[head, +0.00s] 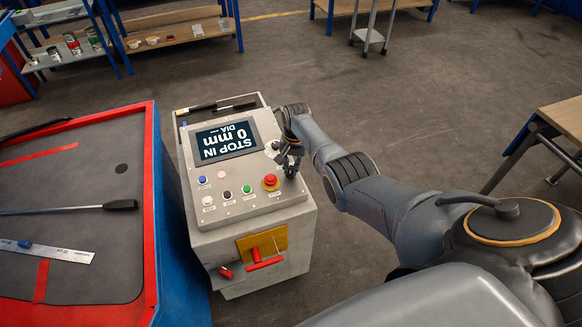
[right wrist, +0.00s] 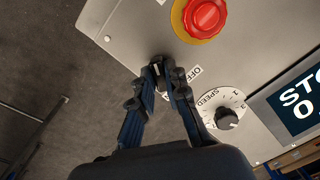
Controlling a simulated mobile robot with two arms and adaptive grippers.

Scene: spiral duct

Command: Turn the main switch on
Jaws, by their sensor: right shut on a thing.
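The grey control box (head: 215,190) stands in the middle of the head view, with a screen (head: 226,141) reading "STOP IN 0 mm". My right gripper (head: 289,166) is at the right edge of its sloped panel. In the right wrist view, my right gripper (right wrist: 160,72) is shut on a small dark knob, the main switch (right wrist: 157,67), with an "OFF" label (right wrist: 195,72) beside it. Most of the switch is hidden by the fingers, so its exact angle cannot be told. My left gripper is not in view.
A red emergency button (head: 270,181) on a yellow disc sits near the gripper. A speed dial (right wrist: 227,118) is on its other side. Several small buttons line the panel's lower part.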

